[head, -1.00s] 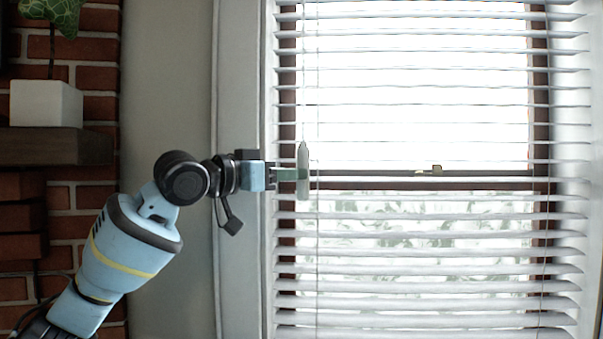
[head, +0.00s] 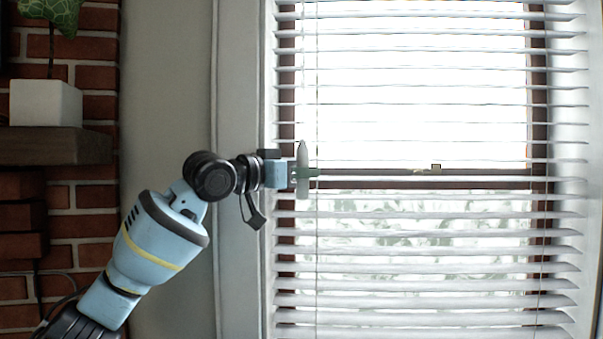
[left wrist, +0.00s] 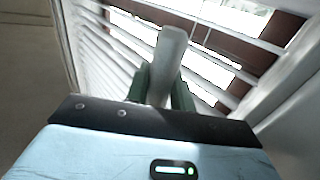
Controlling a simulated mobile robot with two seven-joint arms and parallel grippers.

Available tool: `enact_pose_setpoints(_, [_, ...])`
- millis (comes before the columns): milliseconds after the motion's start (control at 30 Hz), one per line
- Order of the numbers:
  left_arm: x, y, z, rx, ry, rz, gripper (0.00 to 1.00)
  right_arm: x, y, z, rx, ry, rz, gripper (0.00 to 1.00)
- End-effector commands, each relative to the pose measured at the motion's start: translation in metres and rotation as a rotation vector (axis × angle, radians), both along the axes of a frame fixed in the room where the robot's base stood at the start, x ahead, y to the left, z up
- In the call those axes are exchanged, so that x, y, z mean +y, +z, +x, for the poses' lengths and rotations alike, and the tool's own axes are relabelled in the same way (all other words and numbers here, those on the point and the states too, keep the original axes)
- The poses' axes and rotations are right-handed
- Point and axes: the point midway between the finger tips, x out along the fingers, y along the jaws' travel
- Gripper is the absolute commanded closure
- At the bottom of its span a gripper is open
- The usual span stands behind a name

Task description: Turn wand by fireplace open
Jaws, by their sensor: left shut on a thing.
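The wand (head: 302,153) is a pale grey, tapered piece hanging upright at the left side of the white window blinds (head: 420,216). My left gripper (head: 309,172) reaches it from the left and is shut on it at about mid-height. In the left wrist view the wand (left wrist: 168,55) stands between the two green fingers (left wrist: 160,90), its wide end toward the camera. The slats are apart, with bright window showing between them. The wand's gripped part is partly hidden by the fingers. My right gripper is in neither view.
A brick fireplace (head: 97,105) with a dark mantel (head: 50,146) is at the left. A white planter (head: 46,102) with a leafy plant stands on the mantel. Thin cords hang in front of the blinds. The grey wall (head: 165,90) between fireplace and window is bare.

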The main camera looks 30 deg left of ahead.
Motion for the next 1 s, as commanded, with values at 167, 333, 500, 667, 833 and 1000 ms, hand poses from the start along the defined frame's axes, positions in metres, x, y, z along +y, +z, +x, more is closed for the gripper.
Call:
enact_pose_setpoints(167, [0.0003, -0.0009, 0.0006, 0.004, -0.016, 0.000, 0.99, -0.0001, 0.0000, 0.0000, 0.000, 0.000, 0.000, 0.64])
enact_pose_setpoints(333, [0.0009, -0.0014, 0.0011, 0.008, -0.080, -0.001, 0.99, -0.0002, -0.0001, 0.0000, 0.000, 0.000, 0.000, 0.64])
enact_pose_setpoints(500, [0.0006, -0.0009, 0.0005, 0.003, -0.126, -0.001, 0.99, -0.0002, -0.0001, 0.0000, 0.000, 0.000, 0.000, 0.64])
enact_pose_setpoints(667, [0.0003, -0.0010, 0.0005, 0.002, -0.133, 0.001, 0.99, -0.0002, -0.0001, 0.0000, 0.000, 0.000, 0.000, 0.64])
enact_pose_setpoints(833, [0.0003, -0.0011, 0.0005, 0.002, -0.132, 0.001, 0.75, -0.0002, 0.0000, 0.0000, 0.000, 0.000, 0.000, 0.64])
enact_pose_setpoints(1000, [0.0002, -0.0009, 0.0004, 0.002, -0.132, 0.001, 0.55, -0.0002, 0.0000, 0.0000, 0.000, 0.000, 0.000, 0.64])
